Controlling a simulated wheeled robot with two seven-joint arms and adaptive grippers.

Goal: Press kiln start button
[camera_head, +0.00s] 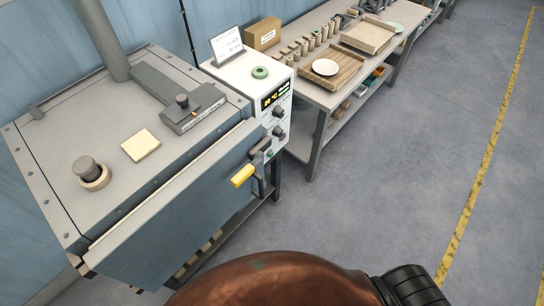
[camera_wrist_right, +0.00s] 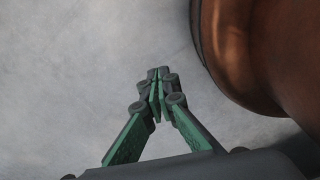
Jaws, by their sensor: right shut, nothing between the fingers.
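The kiln (camera_head: 60,135) is a large grey metal box on the left of the head view. A white control box (camera_head: 240,75) stands at its right side, with a lit display (camera_head: 272,97) and dark knobs (camera_head: 278,112) on its front. A small green button (camera_head: 270,154) shows low on that front face. Whether it is the start button cannot be read. My right gripper (camera_wrist_right: 158,76) has its green-padded fingers together and empty in the wrist view, over plain grey floor. It is away from the panel. My left gripper is in neither view.
A yellow-grip door handle (camera_head: 243,175) sticks out from the kiln front, close to the panel. Behind stands a workbench (camera_head: 310,95) with a wooden tray (camera_head: 345,75), a white plate (camera_head: 325,67) and several small cylinders. The floor (camera_head: 400,180) to the right is clear.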

